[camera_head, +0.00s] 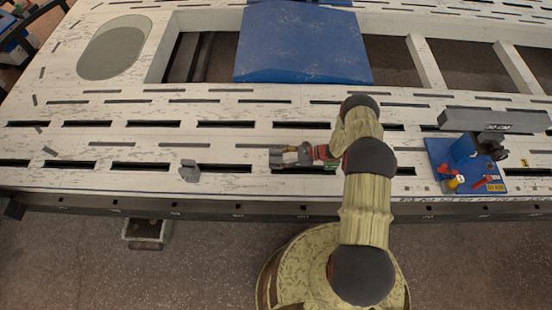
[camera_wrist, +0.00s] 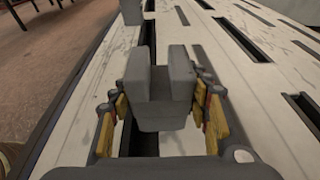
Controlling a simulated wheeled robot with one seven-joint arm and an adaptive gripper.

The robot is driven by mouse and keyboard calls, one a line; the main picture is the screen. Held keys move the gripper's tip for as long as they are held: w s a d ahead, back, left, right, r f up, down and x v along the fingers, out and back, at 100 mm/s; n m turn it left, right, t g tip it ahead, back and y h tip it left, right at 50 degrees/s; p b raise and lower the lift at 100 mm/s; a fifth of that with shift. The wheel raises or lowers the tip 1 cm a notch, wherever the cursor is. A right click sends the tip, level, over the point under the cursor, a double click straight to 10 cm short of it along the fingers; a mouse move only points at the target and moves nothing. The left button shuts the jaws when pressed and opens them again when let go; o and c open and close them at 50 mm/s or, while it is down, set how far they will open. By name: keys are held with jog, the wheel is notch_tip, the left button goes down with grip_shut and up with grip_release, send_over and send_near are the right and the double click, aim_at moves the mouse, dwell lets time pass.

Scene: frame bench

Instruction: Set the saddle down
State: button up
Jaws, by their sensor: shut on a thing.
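The saddle (camera_wrist: 162,112) is a grey U-shaped block with its open channel facing up in the wrist view. My gripper (camera_wrist: 164,100) is shut on it, with a yellow-padded finger on each side. In the head view my gripper (camera_head: 288,156) is low over the front part of the slotted white bench (camera_head: 230,181), with the saddle (camera_head: 275,157) at its left end. The saddle looks level and above or on the bench near a dark slot. I cannot tell whether its underside touches the bench.
A second grey block (camera_head: 188,171) stands on the bench to the left; it also shows ahead in the wrist view (camera_wrist: 131,11). A blue plate (camera_head: 300,45) lies at the back. A blue fixture with a grey beam (camera_head: 490,121) stands right. The bench's front edge is close.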

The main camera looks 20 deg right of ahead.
jog(key=o, duration=1.6)
